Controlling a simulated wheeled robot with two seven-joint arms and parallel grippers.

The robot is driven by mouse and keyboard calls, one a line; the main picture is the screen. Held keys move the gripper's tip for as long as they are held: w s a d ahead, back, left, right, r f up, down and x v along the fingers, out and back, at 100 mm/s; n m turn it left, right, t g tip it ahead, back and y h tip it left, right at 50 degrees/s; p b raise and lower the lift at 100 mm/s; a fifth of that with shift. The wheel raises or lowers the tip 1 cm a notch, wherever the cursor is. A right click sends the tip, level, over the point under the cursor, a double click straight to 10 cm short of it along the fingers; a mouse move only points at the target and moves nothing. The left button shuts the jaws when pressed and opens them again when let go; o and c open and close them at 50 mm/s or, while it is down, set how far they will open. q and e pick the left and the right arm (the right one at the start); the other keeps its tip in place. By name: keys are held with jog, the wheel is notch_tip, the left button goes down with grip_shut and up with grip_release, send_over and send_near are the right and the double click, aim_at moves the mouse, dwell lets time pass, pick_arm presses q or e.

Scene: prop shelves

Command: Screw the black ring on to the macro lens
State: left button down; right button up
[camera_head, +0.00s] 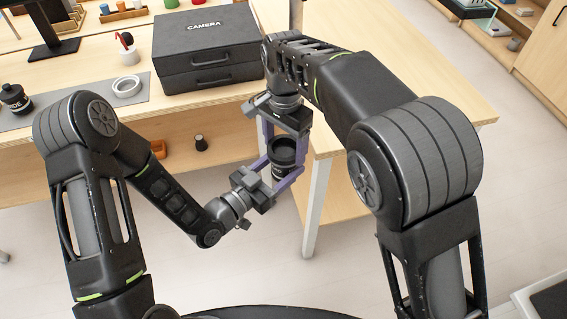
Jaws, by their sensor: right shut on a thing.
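A dark stacked piece hangs in the air between my two grippers. Its upper part is a wide black ring (283,149) with an open top. Below it sits the macro lens (282,171), a dark cylinder with a paler band; the two look in contact, and I cannot tell whether the threads engage. My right gripper (285,141) comes from above, its purple fingers shut on the black ring. My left gripper (275,178) comes from the lower left, its purple fingers on either side of the lens; their contact with it is too small to tell.
A black case labelled CAMERA (205,48) stands on the wooden table (60,76). A shelf below holds small items. Floor is clear in front.

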jog(key=shift+m, duration=1.1)
jog(key=o, duration=1.6)
jog(key=shift+c, duration=0.2)
jog(key=shift+r, duration=2.3)
jog(key=shift+c, duration=0.5)
